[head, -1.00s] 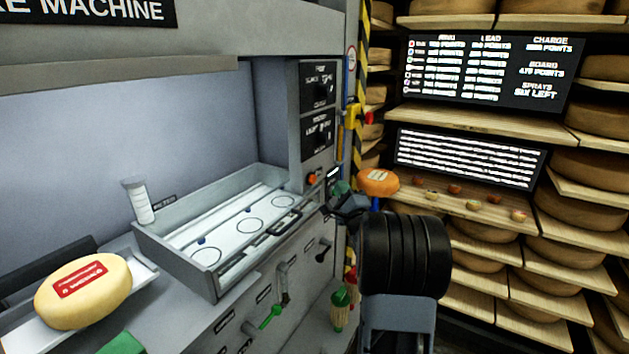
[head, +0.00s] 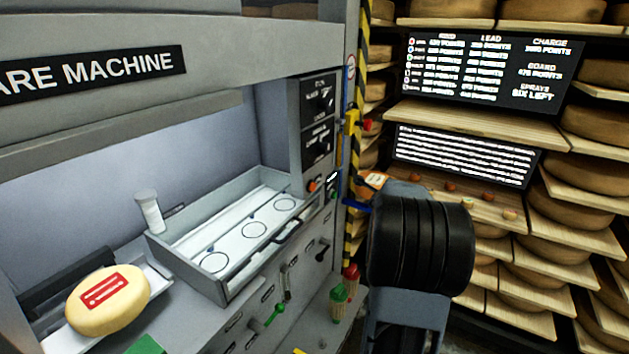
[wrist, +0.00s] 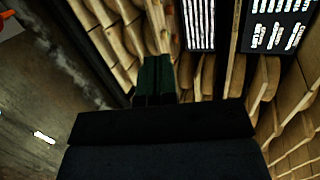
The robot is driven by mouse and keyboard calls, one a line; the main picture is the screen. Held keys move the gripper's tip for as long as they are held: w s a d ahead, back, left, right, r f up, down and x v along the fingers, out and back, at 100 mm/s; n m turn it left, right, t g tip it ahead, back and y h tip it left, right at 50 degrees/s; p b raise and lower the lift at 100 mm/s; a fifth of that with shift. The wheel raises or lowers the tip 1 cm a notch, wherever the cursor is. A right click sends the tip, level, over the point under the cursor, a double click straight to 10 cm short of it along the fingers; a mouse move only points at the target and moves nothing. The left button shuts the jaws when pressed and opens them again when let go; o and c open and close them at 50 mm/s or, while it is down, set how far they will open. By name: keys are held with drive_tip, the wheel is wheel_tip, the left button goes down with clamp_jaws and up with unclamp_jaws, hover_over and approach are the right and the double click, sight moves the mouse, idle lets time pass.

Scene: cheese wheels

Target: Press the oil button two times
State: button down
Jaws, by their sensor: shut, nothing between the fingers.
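No button with a readable oil label shows. On the machine's front in the head view are a small orange-red button (head: 312,187) and, right of it, a small green one (head: 333,195) below a lit label (head: 332,177). Which of them is the oil button I cannot tell. My gripper (wrist: 156,80) shows in the wrist view with its dark green fingers together and nothing between them. It points towards the cheese shelves, touching nothing that I can see.
The machine holds an open tray (head: 160,245) with circle marks. A pale cheese with a red label (head: 108,303) lies left of it. An orange cheese (head: 374,180) sits partly behind my arm. Shelves with cheese wheels and a dark scoreboard (head: 487,70) stand at right.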

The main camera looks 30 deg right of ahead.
sight(313, 187)
drive_tip(key=w+a+n+t+y, duration=0.3)
drive_tip(key=w+a+n+y, duration=0.2)
drive_tip(key=a+n+y, duration=0.4)
drive_tip(key=a+n, duration=0.2)
drive_tip(key=n, duration=0.1)
drive_tip(key=shift+a+f+t+y, duration=0.2)
drive_tip(key=shift+t+y, duration=0.1)
drive_tip(key=shift+t, duration=0.1)
drive_tip(key=shift+d, duration=0.1)
drive_tip(key=shift+w, duration=0.2)
drive_tip(key=w+a+p, duration=0.2)
drive_tip(key=w+a, duration=0.2)
drive_tip(key=w, duration=0.3)
drive_tip(key=shift+w, duration=0.25)
drive_tip(key=shift+w+a, duration=0.15)
drive_tip(key=shift+a, duration=0.05)
idle(1.4)
drive_tip(key=shift+w+a, duration=0.1)
drive_tip(key=shift+w, duration=0.1)
